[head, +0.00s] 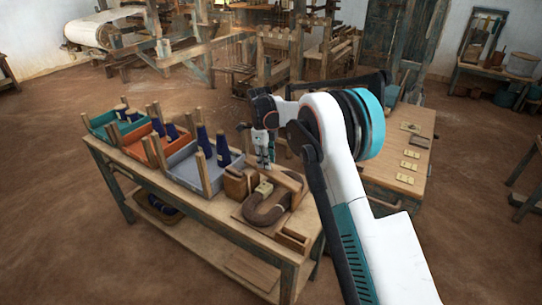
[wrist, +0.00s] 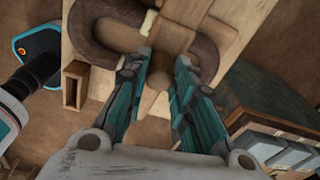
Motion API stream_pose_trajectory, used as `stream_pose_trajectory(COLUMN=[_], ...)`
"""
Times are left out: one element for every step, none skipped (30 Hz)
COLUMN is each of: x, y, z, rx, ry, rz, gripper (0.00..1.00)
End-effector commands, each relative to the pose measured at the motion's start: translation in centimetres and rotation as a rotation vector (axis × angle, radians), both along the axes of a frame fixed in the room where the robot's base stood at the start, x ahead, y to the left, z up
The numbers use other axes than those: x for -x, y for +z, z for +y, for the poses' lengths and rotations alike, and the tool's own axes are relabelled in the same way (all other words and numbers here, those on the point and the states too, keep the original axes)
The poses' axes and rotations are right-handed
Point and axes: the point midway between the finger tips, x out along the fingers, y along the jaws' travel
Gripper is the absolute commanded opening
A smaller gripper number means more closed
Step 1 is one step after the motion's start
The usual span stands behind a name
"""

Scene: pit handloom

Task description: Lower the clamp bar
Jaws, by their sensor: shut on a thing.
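The clamp bar, as I take it, is a plain brown wooden bar (wrist: 158,78) that shows between my fingers in the wrist view. My gripper (wrist: 162,62) has its teal fingers on both sides of it and is shut on it. In the head view my gripper (head: 265,165) points down at the back of the bench, and the fingertips are small there. A dark brown U-shaped piece (head: 265,212) lies in front of it on a light board, curving around the bar in the wrist view (wrist: 100,38). A small cream piece (wrist: 148,22) sits near the bar's far end.
A wooden block (head: 237,186) and a small open box (head: 292,239) stand on the workbench (head: 225,222) beside the U-shaped piece. Grey (head: 188,170), orange (head: 140,148) and teal (head: 103,122) trays with cones and posts stand to the left. Another table (head: 400,180) is at right.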

Motion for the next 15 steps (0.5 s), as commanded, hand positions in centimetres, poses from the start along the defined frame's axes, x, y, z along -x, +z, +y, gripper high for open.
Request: stream_pose_trajectory(x=[-0.3, -0.3, -0.4, -0.4, -0.5, -0.6, -0.6, -0.6, -0.7, -0.7, -0.7, -0.7, -0.7, -0.7, -0.7], y=[-0.6, -0.8, -1.1, -1.4, -1.5, -1.8, -2.0, -2.1, -2.3, -2.4, -2.6, -2.8, -2.9, -2.9, -3.0], z=[0.3, 0.4, 0.6, 0.6, 0.6, 0.7, 0.8, 0.8, 0.9, 0.9, 0.9, 1.0, 1.0, 1.0, 1.0], rx=[0.022, 0.037, 0.053, 0.066, 0.078, 0.092, 0.102, 0.112, 0.124, 0.132, 0.139, 0.147, 0.153, 0.159, 0.164], ry=[0.001, 0.001, 0.002, 0.001, 0.001, 0.002, 0.001, 0.001, 0.001, 0.001, 0.001, 0.001, 0.001, 0.001, 0.000], rz=[0.016, 0.026, 0.039, 0.048, 0.058, 0.067, 0.075, 0.082, 0.090, 0.096, 0.102, 0.108, 0.112, 0.116, 0.121], gripper=[0.00, 0.00, 0.00, 0.00, 0.00, 0.00, 0.00, 0.00, 0.00, 0.00, 0.00, 0.00, 0.00, 0.00, 0.00])
